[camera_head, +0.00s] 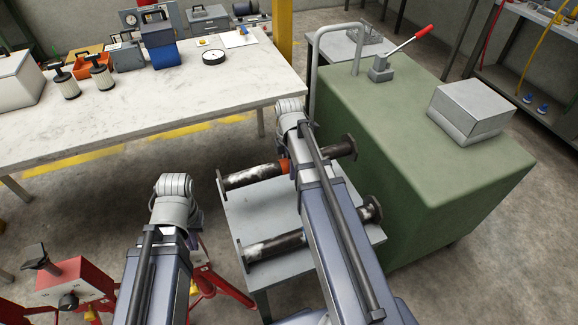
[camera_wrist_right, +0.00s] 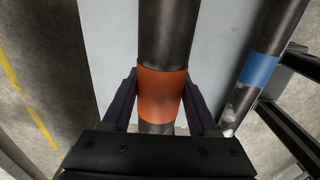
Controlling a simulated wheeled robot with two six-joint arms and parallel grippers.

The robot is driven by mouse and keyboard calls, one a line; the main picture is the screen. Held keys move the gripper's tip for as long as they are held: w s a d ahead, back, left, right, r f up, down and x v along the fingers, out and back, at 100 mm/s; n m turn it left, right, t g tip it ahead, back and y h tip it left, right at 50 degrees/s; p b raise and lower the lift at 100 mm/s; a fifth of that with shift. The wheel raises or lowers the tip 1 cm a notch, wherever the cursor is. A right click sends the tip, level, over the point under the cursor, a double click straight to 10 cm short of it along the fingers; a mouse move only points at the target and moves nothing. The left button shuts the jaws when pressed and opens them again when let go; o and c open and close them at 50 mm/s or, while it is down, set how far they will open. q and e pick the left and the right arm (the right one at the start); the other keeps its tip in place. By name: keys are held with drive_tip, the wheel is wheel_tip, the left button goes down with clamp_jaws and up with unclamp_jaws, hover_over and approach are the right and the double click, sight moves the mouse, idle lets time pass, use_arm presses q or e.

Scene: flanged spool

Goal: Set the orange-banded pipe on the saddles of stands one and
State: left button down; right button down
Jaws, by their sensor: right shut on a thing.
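The orange-banded pipe (camera_head: 252,176) is dark, scuffed and flanged at both ends. It lies over the small grey table (camera_head: 232,215); I cannot tell whether it touches the top. In the wrist view my right gripper (camera_wrist_right: 160,98) is shut on its orange band (camera_wrist_right: 161,92), one finger on each side. In the head view my right arm hides part of the pipe. My left arm's end (camera_head: 174,195) is left of the table; its fingers are hidden. A red stand with a dark saddle (camera_head: 40,257) is at lower left. Red stand legs (camera_head: 217,284) show beside my left arm.
A second flanged pipe (camera_head: 275,246) lies nearer on the grey table; its blue band (camera_wrist_right: 262,67) shows in the wrist view. A green cabinet (camera_head: 420,160) stands close on the right. A white workbench (camera_head: 140,105) with filters and boxes is at the back left.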

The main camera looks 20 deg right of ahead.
wheel_tip(320, 180, up, 9)
drive_tip(key=p, duration=0.8)
drive_tip(key=shift+f, duration=0.3)
